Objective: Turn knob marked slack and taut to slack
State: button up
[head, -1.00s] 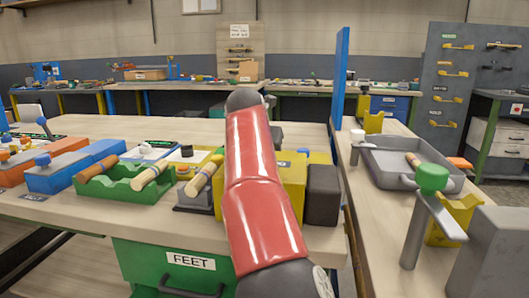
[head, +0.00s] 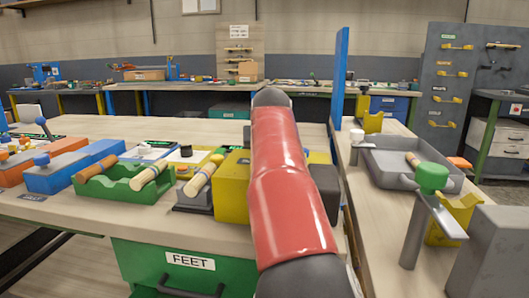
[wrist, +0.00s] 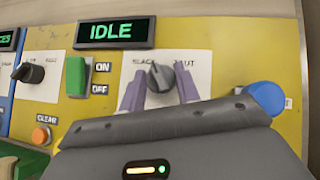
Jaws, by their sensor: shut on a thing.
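The dark knob (wrist: 160,77) sits on a white plate on a yellow panel (wrist: 225,50) in the wrist view. The word at its left is partly blurred and reads like SLACK; the one at its right, TAUT, is partly covered. My gripper (wrist: 160,90) has one purple-grey finger on each side of the knob and is shut on it. The knob's top edge shows between the fingers and leans slightly left; its exact setting is hard to tell. In the head view my red arm hides the gripper and the knob; the yellow housing (head: 232,185) shows beside the arm.
A lit IDLE display (wrist: 116,32), a green ON/OFF switch (wrist: 76,76) and an orange CLEAR button (wrist: 40,135) lie left of the knob. A blue round control (wrist: 264,98) is close on the right. A green-topped post (head: 432,180) stands on the right bench.

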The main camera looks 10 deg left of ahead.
jog(key=shift+d+n+g+y, duration=0.1)
jog(key=shift+n+g+y, duration=0.5)
jog(key=shift+n+y, duration=0.75)
jog(key=shift+n, duration=0.45)
jog(key=o, duration=1)
jog(key=v, duration=0.7)
jog(key=shift+s+d+r, duration=0.15)
jog(key=shift+s+r, duration=0.05)
jog(key=shift+r, duration=0.15)
